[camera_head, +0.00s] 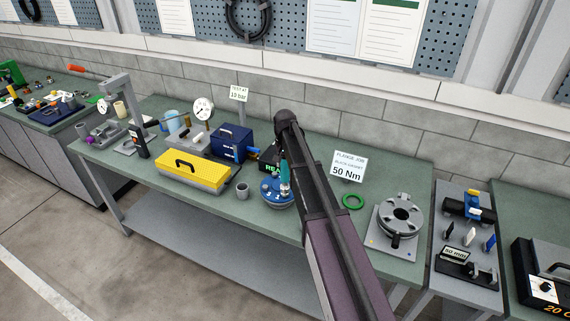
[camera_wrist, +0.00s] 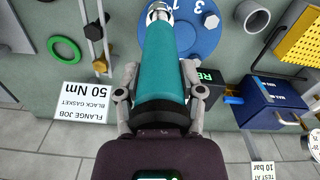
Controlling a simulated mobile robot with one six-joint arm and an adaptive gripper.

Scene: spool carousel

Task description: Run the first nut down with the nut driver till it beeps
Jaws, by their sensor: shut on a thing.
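A teal nut driver (camera_wrist: 168,60) with a silver socket end (camera_wrist: 158,14) is in my gripper (camera_wrist: 157,88), its fingers closed on both sides of the body. The driver (camera_head: 285,182) points down at a round blue flange (camera_head: 270,192) on the green bench. In the wrist view the blue flange (camera_wrist: 205,38) carries white numbers, with 1 and 3 readable. The socket end is over the flange near its edge. The nut under it is hidden, so I cannot tell whether the socket is seated. My gripper in the head view (camera_head: 284,160) is partly hidden by my arm.
A grey cup (camera_head: 242,192) and a yellow case (camera_head: 190,170) stand left of the flange. A black box with green letters (camera_wrist: 213,84) and a blue box (camera_head: 231,139) are behind. A 50 Nm sign (camera_head: 347,167), green ring (camera_head: 353,202) and grey fixture (camera_head: 384,235) are right.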

